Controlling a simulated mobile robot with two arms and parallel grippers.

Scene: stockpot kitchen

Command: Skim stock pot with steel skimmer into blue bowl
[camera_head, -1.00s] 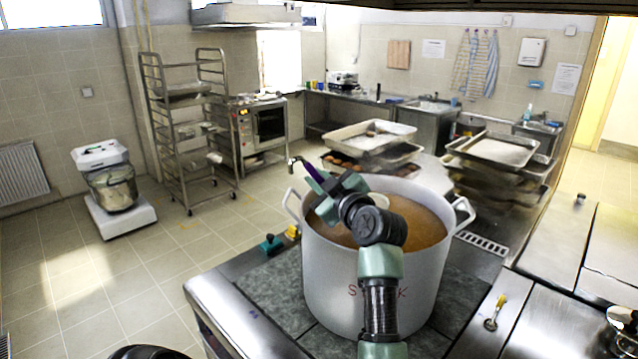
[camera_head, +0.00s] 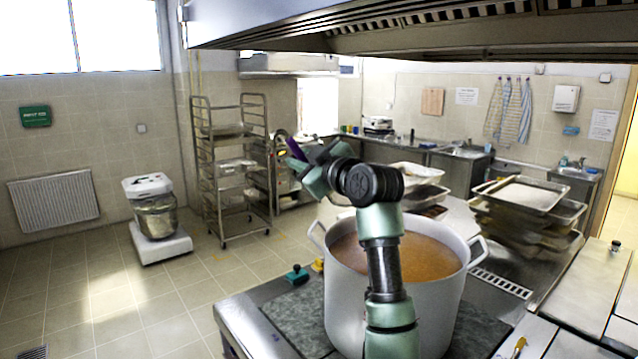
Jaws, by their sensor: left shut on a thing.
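The large metal stock pot (camera_head: 345,307) stands on the dark stove top, filled with orange-brown stock (camera_head: 425,258). My left arm crosses in front of it. My left gripper (camera_head: 308,168) is above the pot's left rim, shut on a purple handle (camera_head: 296,150) with a metal end pointing up and left. This looks like the skimmer; its head is hidden or cannot be made out behind my gripper and arm. I see no blue bowl. My right gripper is out of view.
A green-handled tool (camera_head: 297,274) and a small yellow thing (camera_head: 318,265) lie left of the pot. A yellow-handled tool (camera_head: 518,345) lies at the lower right. Stacked trays (camera_head: 525,196) stand behind to the right. A hood (camera_head: 420,30) hangs above.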

